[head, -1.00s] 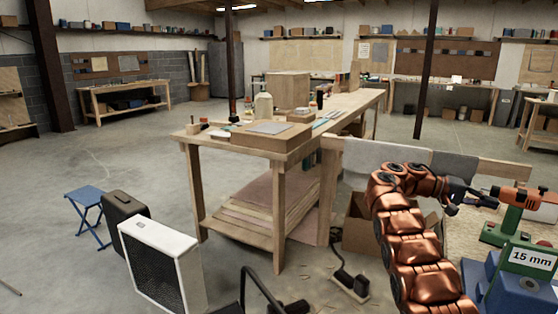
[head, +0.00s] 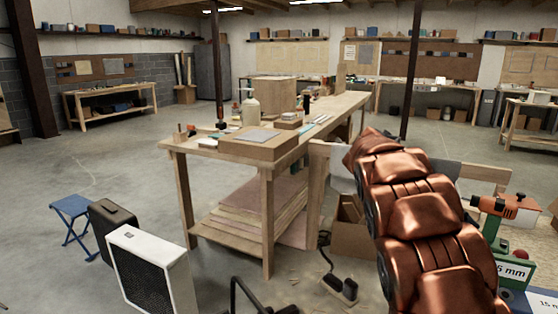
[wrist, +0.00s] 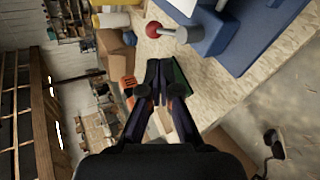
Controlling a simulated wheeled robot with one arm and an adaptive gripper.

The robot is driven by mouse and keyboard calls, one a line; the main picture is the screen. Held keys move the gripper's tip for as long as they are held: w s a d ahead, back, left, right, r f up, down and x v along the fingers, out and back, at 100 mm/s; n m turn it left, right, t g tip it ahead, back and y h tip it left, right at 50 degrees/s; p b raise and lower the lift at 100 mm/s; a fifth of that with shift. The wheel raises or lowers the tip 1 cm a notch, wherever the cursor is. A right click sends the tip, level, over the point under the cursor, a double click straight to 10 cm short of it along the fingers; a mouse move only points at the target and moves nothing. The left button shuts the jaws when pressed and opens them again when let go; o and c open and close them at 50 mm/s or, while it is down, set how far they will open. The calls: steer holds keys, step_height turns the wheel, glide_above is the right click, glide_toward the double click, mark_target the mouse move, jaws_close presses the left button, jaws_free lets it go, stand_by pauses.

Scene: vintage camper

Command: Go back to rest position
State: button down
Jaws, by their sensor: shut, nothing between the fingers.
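My gripper (wrist: 158,72) shows in the wrist view, its two dark fingers together and nothing between them. It points over a light worktop (wrist: 228,88), close to a green and orange tool. In the head view my copper-coloured arm rises at the right and hides the gripper. The orange tool on its green stand (head: 490,222) is to the right of the arm there. The task names no other object.
A blue machine (wrist: 240,38) with a red knob (wrist: 152,29) stands near the gripper. In the head view a wooden workbench (head: 268,180) fills the middle. A white heater-like box (head: 150,275) and blue stool (head: 72,210) stand left. Floor further left is clear.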

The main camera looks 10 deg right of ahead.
steer(key=s+a+f+n+t+y+p, duration=0.1)
steer(key=s+a+f+y, duration=0.3)
steer(key=s+a, duration=1.1)
steer(key=s+a+f+n+t+y+p, duration=0.1)
steer(key=s+a+f+y+p, duration=0.3)
steer(key=s+a, duration=1.1)
steer(key=a+f+y, duration=0.1)
steer(key=a+y, duration=0.1)
steer(key=shift+a+f+n+t+y+p, duration=0.2)
steer(key=shift+n+t+y+p, duration=0.1)
steer(key=shift+t, duration=0.1)
steer(key=shift+a, duration=0.15)
